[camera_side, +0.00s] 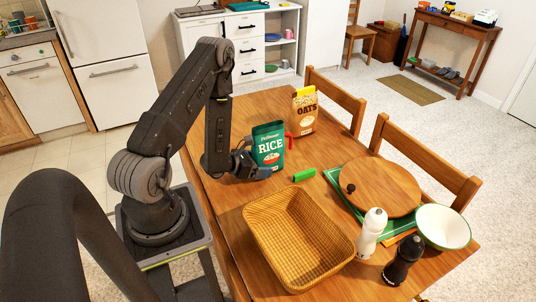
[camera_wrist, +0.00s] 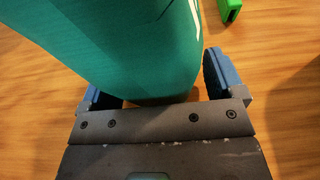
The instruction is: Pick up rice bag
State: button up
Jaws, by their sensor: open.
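The green rice bag (camera_side: 267,143) stands upright on the wooden table in the side view. My gripper (camera_side: 262,172) is low at the front of the bag, close to the table. In the wrist view the bag (camera_wrist: 135,45) fills the upper middle, its lower part between the blue fingertips of my gripper (camera_wrist: 158,85). The jaws are open, one finger on each side of the bag. A small gap shows at the right finger; contact at the left finger cannot be told.
An oats bag (camera_side: 304,110) stands behind the rice, with a red item (camera_side: 289,141) between. A green block (camera_side: 304,175) lies to the right. A wicker basket (camera_side: 335,226) is in front. A round board (camera_side: 380,185), bowl (camera_side: 443,226) and two mills (camera_side: 371,231) stand farther right.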

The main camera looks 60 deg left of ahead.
jog(key=c, duration=1.4)
jog(key=shift+r, duration=0.1)
